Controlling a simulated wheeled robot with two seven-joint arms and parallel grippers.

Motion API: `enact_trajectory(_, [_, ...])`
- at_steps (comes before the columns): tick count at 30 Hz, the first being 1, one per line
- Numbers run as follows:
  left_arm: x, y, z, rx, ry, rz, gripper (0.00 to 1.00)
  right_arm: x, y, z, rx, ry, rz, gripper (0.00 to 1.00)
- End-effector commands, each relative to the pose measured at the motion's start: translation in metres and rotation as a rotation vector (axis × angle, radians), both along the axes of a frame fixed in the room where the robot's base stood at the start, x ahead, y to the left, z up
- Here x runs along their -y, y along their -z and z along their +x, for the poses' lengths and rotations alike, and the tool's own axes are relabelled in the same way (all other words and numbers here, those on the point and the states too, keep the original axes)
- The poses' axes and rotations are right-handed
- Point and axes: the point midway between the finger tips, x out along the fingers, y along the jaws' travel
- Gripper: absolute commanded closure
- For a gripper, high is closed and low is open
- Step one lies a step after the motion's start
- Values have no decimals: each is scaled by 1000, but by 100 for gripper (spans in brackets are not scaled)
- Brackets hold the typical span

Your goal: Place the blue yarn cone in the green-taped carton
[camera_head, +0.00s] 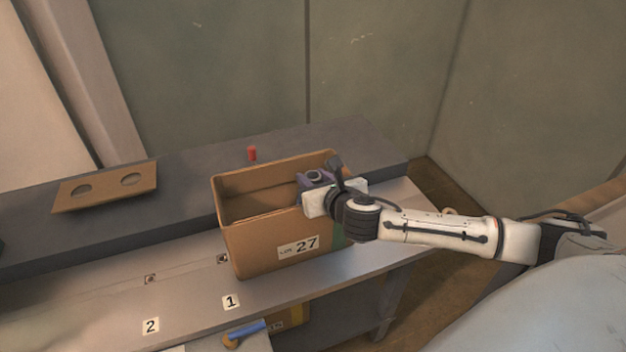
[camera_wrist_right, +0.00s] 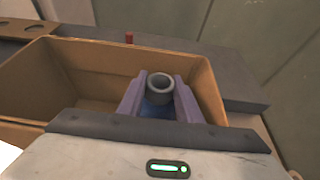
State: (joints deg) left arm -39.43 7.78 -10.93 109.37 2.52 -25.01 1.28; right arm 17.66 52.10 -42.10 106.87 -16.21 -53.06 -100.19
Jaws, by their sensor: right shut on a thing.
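The brown carton (camera_head: 265,245) stands on the workbench with its top open and a "LOT 27" label on its front. A strip of green (camera_head: 341,236) shows at its right end, partly behind my arm. My right gripper (camera_head: 316,180) is over the carton's right end. In the right wrist view, the purple fingers of this gripper (camera_wrist_right: 160,100) are shut on the blue yarn cone (camera_wrist_right: 157,110), whose grey hollow tip points up. The cone's lower part is hidden by the gripper. The carton (camera_wrist_right: 85,80) opens below and around it. My left gripper is out of view.
A brown board with two holes (camera_head: 106,187) lies on the dark raised shelf (camera_head: 290,150) at the back left. A small red object (camera_head: 252,153) stands behind the carton. A blue object (camera_head: 248,328) shows below the bench's front edge. The bench left of the carton is clear.

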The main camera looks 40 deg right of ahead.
Motion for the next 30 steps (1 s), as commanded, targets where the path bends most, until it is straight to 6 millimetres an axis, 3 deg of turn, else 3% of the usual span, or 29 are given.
enact_trajectory(8, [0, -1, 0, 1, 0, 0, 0, 0, 3, 1, 5, 0, -1, 100])
enact_trajectory(9, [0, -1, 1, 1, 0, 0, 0, 0, 5, 0, 0, 0, -1, 62])
enact_trajectory(12, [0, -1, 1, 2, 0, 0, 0, 0, 5, 0, 1, 0, -1, 50])
enact_trajectory(23, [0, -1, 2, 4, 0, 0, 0, -1, 3, -5, 1, -1, -2, 50])
enact_trajectory(30, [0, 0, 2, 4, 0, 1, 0, -9, -12, -40, -1, -3, -4, 50])
